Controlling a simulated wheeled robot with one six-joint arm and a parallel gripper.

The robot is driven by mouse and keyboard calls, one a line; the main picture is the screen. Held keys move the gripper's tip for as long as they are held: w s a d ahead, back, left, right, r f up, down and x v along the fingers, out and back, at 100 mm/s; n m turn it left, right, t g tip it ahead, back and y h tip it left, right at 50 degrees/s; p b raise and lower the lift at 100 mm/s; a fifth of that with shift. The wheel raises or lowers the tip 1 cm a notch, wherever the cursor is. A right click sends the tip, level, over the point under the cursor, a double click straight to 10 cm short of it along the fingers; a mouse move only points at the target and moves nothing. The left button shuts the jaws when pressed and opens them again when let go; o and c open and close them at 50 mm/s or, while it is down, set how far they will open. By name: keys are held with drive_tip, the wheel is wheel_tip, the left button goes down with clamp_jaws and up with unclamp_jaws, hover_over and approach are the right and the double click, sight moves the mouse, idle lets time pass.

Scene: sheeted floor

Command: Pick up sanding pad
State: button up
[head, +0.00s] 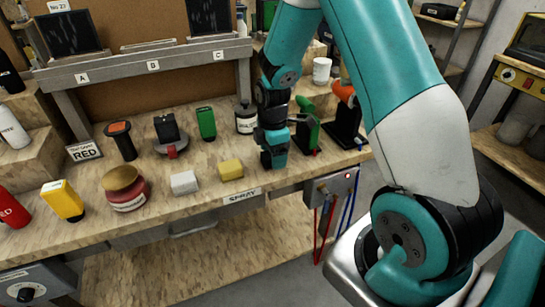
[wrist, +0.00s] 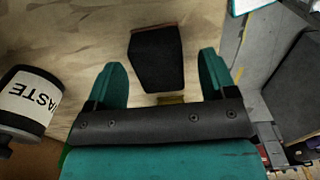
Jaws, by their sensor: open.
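A black block with a thin brown edge, which looks like the sanding pad (wrist: 156,60), lies on the wooden bench top in the wrist view. My gripper (wrist: 165,75) is open, with one teal finger on each side of the block and a gap to both. The block extends beyond the fingertips. I cannot tell the height between fingers and block. In the head view my gripper (head: 273,158) points down over the right part of the bench and hides what is beneath it.
A can marked WASTE (wrist: 30,100) stands left of the fingers in the wrist view. In the head view, a yellow block (head: 231,169) and a white block (head: 184,183) lie to the left at the front edge. A green tool on a stand (head: 308,130) is close on the right.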

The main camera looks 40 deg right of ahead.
drive_tip(key=shift+f, duration=0.8)
drive_tip(key=c, duration=1)
drive_tip(key=shift+r, duration=0.1)
wheel_tip(320, 180, up, 20)
